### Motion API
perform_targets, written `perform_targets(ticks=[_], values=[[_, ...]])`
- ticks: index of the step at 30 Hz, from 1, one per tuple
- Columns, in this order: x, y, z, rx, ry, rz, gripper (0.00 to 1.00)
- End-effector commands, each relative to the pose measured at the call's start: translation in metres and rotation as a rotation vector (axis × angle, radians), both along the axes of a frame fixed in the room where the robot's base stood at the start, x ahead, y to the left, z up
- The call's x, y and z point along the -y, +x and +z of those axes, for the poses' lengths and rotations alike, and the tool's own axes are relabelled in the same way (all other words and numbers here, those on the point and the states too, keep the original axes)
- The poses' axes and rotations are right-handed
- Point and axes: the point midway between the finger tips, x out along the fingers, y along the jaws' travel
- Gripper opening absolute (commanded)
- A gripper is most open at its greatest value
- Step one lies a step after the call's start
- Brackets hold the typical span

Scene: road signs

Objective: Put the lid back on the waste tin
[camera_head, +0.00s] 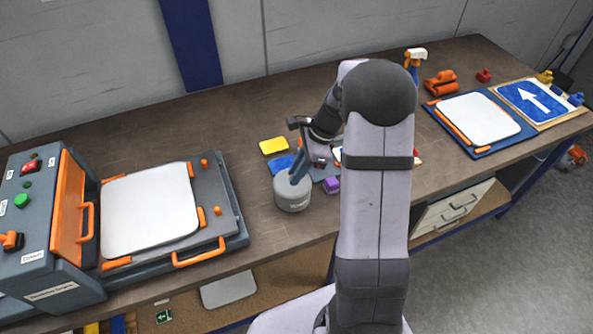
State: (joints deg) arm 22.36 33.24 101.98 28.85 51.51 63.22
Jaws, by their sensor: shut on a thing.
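The waste tin (292,201) is a round grey tin with small lettering on its side. It stands on the bench left of my arm. My gripper (299,177) is at the top of the tin, with its fingers pointing down, and it is shut on the lid (283,183). The lid is a grey disc at the tin's mouth. I cannot tell whether it rests fully on the rim or sits slightly above it. My fingers hide part of the lid's top.
A yellow pad (273,146), a blue cloth (280,164) and a purple block (332,185) lie close to the tin. A press with a white plate (150,210) stands left. A blue arrow sign (535,100) and a spray bottle (415,58) are right. Bench between press and tin is clear.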

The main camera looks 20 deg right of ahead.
Motion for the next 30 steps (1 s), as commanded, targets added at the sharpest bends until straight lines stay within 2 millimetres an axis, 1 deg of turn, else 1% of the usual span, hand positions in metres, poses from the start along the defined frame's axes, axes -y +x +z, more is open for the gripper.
perform_targets(ticks=[5,6,8,9,15,17,18,30], values=[[0.0,0.0,0.0,0.0,0.0,0.0,0.0],[0.0,0.0,0.0,0.0,0.0,0.0,0.18],[0.0,0.0,0.0,0.0,0.0,0.0,0.32],[0.0,0.0,0.0,0.0,0.0,0.0,0.37],[0.0,0.0001,0.0,0.0,0.0,0.0,0.37],[0.0001,0.0,-0.0001,0.0,0.0,0.0,0.52],[0.0001,0.0,-0.0001,0.0,0.0,0.0,0.56],[0.0,0.0,0.0027,0.0,0.0,0.0,0.56]])
